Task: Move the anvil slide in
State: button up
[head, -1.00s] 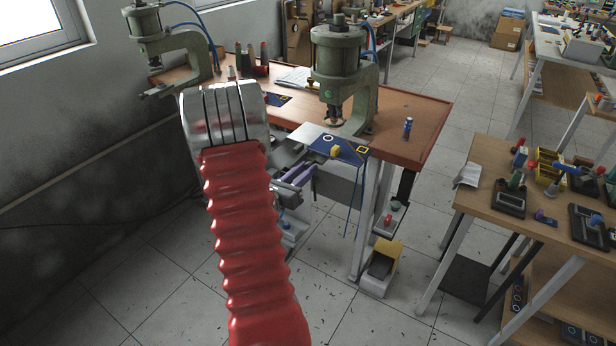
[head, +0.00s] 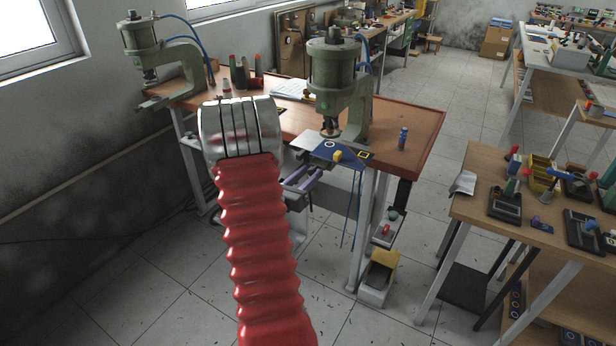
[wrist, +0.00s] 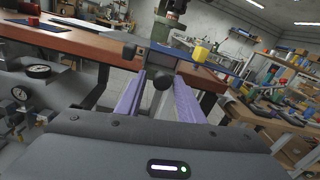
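The near press (head: 332,80) stands at the bench's front edge. Below its ram, a pale plate and a blue plate (head: 350,160) with a yellow knob (head: 338,155) stick out from the bench. The yellow knob also shows in the wrist view (wrist: 201,53), right of my fingers. My gripper (head: 304,180) is just in front of and below the plates. In the wrist view its two purple-lined fingers (wrist: 160,84) stand apart.
A second press (head: 145,55) stands at the bench's left end. A blue can (head: 403,138) is on the wooden bench (head: 400,110). A side table (head: 480,195) with several devices stands at right. A yellow-topped pedal box (head: 379,275) is on the floor below.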

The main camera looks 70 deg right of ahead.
jog(key=shift+o, duration=0.5)
jog(key=v, duration=1.3)
jog(key=shift+a, duration=0.4)
jog(key=shift+w+f, duration=0.1)
